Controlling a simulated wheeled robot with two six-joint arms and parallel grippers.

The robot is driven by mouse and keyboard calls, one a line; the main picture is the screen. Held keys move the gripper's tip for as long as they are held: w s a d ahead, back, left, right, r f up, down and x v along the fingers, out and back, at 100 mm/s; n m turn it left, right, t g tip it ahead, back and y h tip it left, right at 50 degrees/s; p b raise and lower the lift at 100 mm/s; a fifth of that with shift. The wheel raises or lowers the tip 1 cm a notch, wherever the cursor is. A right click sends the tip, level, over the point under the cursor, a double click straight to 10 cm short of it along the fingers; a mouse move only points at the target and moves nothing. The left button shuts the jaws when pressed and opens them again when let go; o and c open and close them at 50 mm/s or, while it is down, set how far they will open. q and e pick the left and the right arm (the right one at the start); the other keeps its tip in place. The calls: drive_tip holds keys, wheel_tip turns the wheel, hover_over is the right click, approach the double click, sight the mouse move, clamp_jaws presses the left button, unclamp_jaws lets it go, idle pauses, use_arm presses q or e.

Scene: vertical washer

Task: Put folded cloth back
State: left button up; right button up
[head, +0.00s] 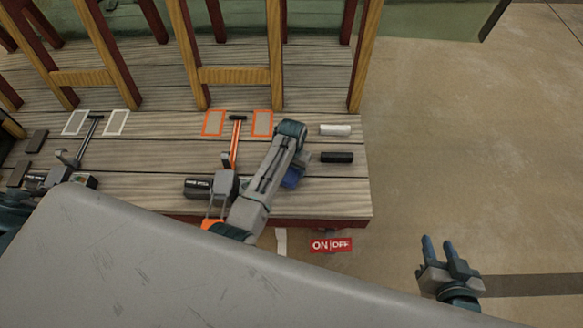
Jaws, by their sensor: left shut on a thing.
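My right gripper (442,250) is at the lower right over the bare floor. Its two fingers are apart and nothing is between them. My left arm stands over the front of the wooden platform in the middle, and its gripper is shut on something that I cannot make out. Its fingertips are hard to pick out. A small blue thing (292,178) shows beside this arm, partly covered by it. I cannot tell whether it is the folded cloth. No folded cloth can be clearly made out.
The plank platform (330,196) carries an orange-striped lever (235,145), a grey lever (88,137), a white block (335,130) and a black block (337,157). Wooden posts stand behind. A red ON/OFF sign (331,245) is at the front. The floor (470,140) to the right is clear.

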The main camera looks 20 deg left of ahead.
use_arm(q)
drive_tip(key=shift+f, duration=0.1)
drive_tip(key=o, duration=0.9)
drive_tip(key=shift+o, duration=0.2)
